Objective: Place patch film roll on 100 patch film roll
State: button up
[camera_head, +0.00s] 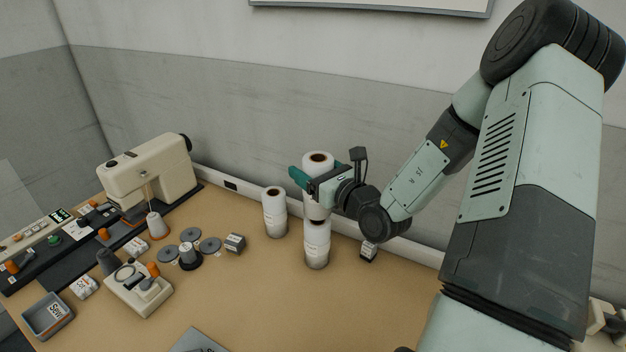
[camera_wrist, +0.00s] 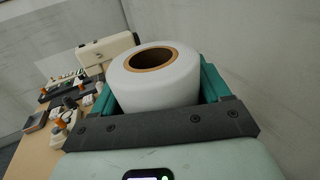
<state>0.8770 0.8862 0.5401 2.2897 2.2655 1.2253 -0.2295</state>
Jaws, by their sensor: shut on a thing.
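My gripper (camera_head: 309,184) is shut on a white film roll (camera_head: 318,163) with a brown core, held upright between its teal fingers. The wrist view shows this roll (camera_wrist: 158,85) between both fingers, its open core facing up. A second white roll (camera_head: 317,246) with a printed label stands on the table directly below the held one in the head view. The held roll's lower end meets or overlaps the lower roll's top; I cannot tell whether they touch. A third labelled roll (camera_head: 274,214) stands upright to the left, apart from them. The labels are too small to read.
A small dark box with a white label (camera_head: 369,251) stands right of the lower roll, near the wall. Another small box (camera_head: 235,243) and grey discs (camera_head: 210,245) lie to the left. A sewing machine (camera_head: 150,172) stands at the back left. The table front (camera_head: 270,310) is mostly clear.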

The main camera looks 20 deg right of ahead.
jog(key=shift+f, duration=1.25)
jog(key=shift+f, duration=0.15)
jog(key=o, duration=1.3)
jog(key=shift+s+d, duration=0.1)
jog(key=shift+s, duration=0.1)
jog(key=v, duration=1.1)
jog(key=shift+s+d, duration=0.1)
jog(key=shift+s, duration=0.2)
